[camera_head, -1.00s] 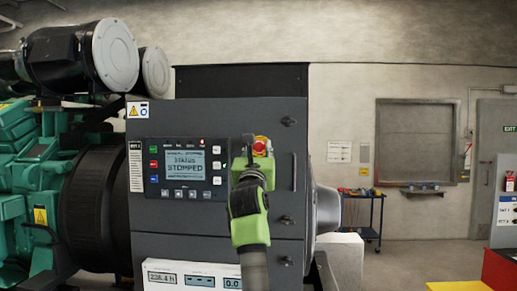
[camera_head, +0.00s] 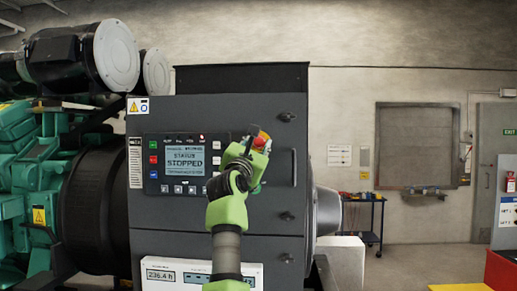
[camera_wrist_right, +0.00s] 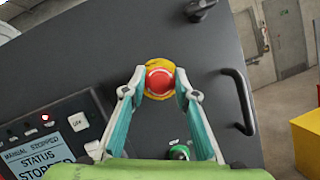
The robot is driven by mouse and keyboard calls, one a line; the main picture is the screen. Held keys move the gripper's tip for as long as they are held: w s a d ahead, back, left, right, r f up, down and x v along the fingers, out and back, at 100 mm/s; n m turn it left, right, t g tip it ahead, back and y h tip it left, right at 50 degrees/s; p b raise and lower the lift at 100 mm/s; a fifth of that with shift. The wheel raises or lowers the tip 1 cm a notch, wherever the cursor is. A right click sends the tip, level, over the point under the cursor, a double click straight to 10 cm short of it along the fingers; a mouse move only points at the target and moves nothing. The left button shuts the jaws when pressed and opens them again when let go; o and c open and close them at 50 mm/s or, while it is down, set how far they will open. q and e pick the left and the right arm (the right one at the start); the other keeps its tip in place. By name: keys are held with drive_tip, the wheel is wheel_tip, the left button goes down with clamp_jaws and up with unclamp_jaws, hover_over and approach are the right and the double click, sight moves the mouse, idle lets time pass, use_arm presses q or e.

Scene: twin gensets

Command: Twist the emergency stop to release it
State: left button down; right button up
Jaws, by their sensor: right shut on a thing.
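The emergency stop is a red mushroom button (camera_wrist_right: 160,82) on a yellow base, on the dark grey control cabinet. In the head view the red button (camera_head: 259,142) shows just past the fingers of my right gripper (camera_head: 252,148). In the wrist view my right gripper (camera_wrist_right: 159,92) has one finger on each side of the button and is shut on it. The gripper is rolled relative to the cabinet, which appears tilted in the wrist view. My left gripper is not in view.
The control panel screen (camera_head: 185,161) beside the button reads STATUS STOPPED. A tool cart (camera_head: 366,215) stands behind at the right.

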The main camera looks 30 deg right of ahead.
drive_tip(key=shift+s+a+r+m+g, duration=0.1)
drive_tip(key=shift+m+g, duration=0.05)
drive_tip(key=shift+m, duration=0.3)
drive_tip(key=shift+s+a+m+g, duration=0.1)
drive_tip(key=shift+m+g, duration=0.05)
drive_tip(key=shift+m, duration=0.3)
drive_tip(key=shift+w+d+m+g+h, duration=0.1)
drive_tip(key=shift+m+g+h, duration=0.45)
drive_tip(key=shift+m, duration=0.45)
drive_tip(key=shift+r, duration=0.1)
drive_tip(key=o, duration=1.1)
drive_tip(key=shift+w, duration=0.15)
drive_tip(key=shift+f, duration=0.2)
drive_tip(key=shift+r, duration=0.1)
wheel_tip(320, 180, up, 10)
drive_tip(key=shift+f, duration=0.2)
drive_tip(key=shift+r, duration=0.15)
